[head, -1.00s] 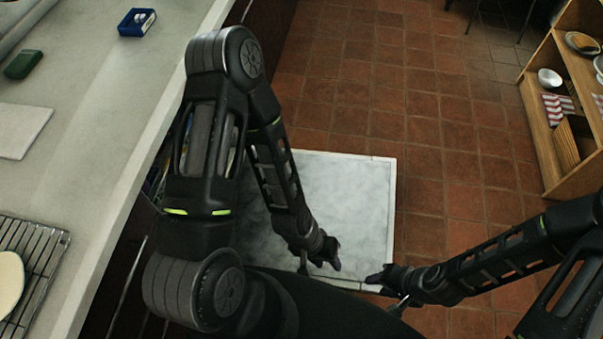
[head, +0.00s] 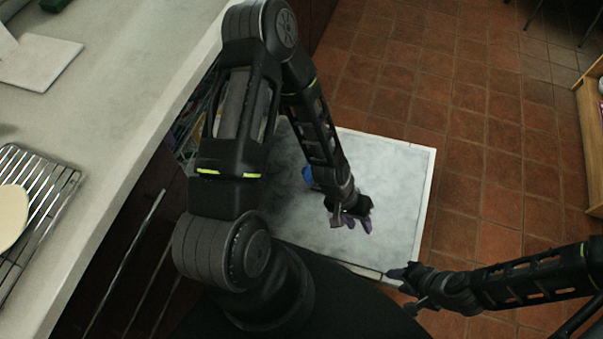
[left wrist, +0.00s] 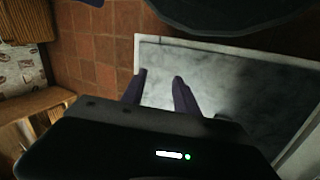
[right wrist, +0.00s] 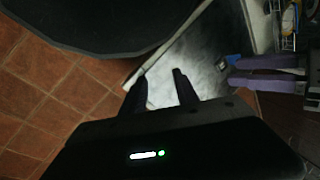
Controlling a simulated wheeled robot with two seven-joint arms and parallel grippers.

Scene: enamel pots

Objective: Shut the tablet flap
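A pale grey panel with a white rim (head: 395,185), which looks like an open appliance door, lies flat beside the counter. A small blue part (head: 307,176) shows on it beside my left forearm; it also shows in the right wrist view (right wrist: 233,60). I cannot tell whether it is the tablet flap or how far it stands open. My left gripper (head: 358,222) is over the panel, right of and nearer than the blue part. Its fingers (left wrist: 160,83) are apart and empty. My right gripper (head: 393,273) is at the panel's near right corner, fingers (right wrist: 161,80) apart and empty.
The counter (head: 120,120) runs along the left with a wire rack (head: 40,195) and a white board (head: 40,62). A wooden shelf (head: 590,105) stands at the far right. The tiled floor (head: 480,110) right of the panel is clear.

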